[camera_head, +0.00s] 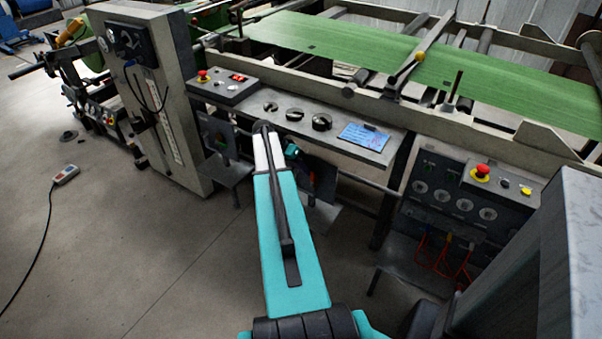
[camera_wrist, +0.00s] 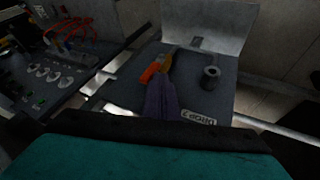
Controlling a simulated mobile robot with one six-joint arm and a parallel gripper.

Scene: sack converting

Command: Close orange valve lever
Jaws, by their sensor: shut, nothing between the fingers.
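In the wrist view, the orange valve lever (camera_wrist: 151,71) shows as a short orange piece beside a grey metal part, over a dark panel (camera_wrist: 225,100) labelled "DROP 2". My gripper (camera_wrist: 162,83) appears as a narrow dark purplish shape pointing at the lever, with its fingers together and nothing held. Its tip is close to the lever's lower right side; I cannot tell whether they touch. Part of the lever's base is hidden or too dark to make out.
A black cylindrical knob (camera_wrist: 211,76) stands right of the lever. A console with several gauges and a red emergency button (camera_head: 481,172) is at right, with red-handled cables (camera_head: 442,255) below. A panel with dials (camera_head: 295,114) lies beyond my arm. The floor at left is mostly clear, with a pendant (camera_head: 66,174).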

